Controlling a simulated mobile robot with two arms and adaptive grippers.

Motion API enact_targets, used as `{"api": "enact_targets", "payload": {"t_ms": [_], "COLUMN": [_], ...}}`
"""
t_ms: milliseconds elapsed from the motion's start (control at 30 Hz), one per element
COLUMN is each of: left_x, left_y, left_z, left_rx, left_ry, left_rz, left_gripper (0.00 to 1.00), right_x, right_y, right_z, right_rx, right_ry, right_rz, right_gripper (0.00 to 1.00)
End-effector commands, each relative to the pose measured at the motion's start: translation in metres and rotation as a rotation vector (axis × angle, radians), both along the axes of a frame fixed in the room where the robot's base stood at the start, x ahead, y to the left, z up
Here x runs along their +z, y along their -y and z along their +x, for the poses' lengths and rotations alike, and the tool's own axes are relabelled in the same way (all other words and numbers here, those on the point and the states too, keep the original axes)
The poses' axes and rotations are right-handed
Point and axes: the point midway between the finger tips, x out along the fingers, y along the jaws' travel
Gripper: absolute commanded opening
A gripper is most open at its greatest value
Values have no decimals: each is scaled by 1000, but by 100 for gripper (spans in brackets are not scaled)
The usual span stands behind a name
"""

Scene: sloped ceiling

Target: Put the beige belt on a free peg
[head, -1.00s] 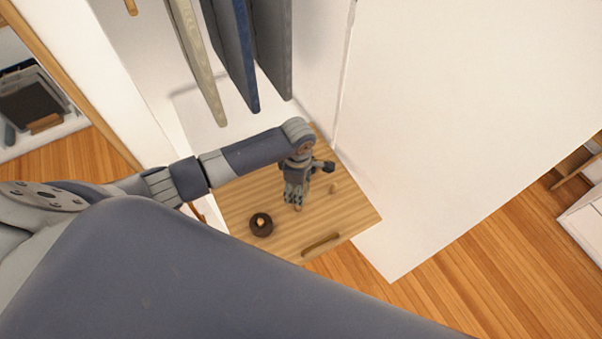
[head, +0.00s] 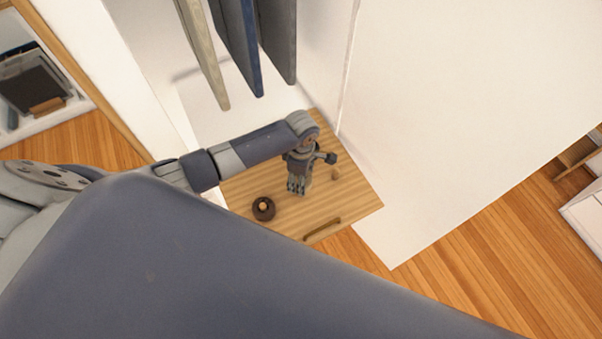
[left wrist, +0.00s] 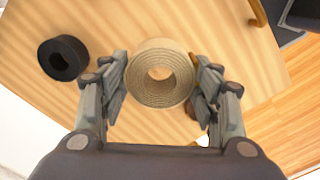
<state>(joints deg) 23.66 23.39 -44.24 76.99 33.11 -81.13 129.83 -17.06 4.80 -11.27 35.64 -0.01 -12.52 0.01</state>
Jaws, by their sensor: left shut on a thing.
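The beige belt (left wrist: 160,72) is a tight roll with a round hole in its middle. In the left wrist view it sits between the two fingers of my left gripper (left wrist: 160,85), which is shut on it above the wooden board. In the head view my left gripper (head: 298,190) points down over the board and hides the belt. A bare wooden peg (head: 335,174) stands on the board to its right. A dark rolled belt (head: 263,208) sits around another peg to its left; it also shows in the left wrist view (left wrist: 63,58). My right gripper is out of view.
The pegs stand on a pale wooden board (head: 235,190) with a front handle (head: 322,229). Grey, blue and beige hanging garments (head: 236,50) are above and behind. A white panel (head: 440,110) borders the board's right side.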

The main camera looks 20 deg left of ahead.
Motion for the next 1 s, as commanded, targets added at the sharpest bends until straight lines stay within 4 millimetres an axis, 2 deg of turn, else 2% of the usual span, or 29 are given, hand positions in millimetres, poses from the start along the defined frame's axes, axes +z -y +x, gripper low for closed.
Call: {"api": "enact_targets", "payload": {"t_ms": [1000], "left_x": [-70], "left_y": [1], "left_z": [0], "left_rx": [1], "left_ry": [0], "left_rz": [-2], "left_gripper": [30], "right_x": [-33], "right_y": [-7], "right_z": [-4], "right_rx": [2], "right_ry": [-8], "right_rz": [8], "right_gripper": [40]}}
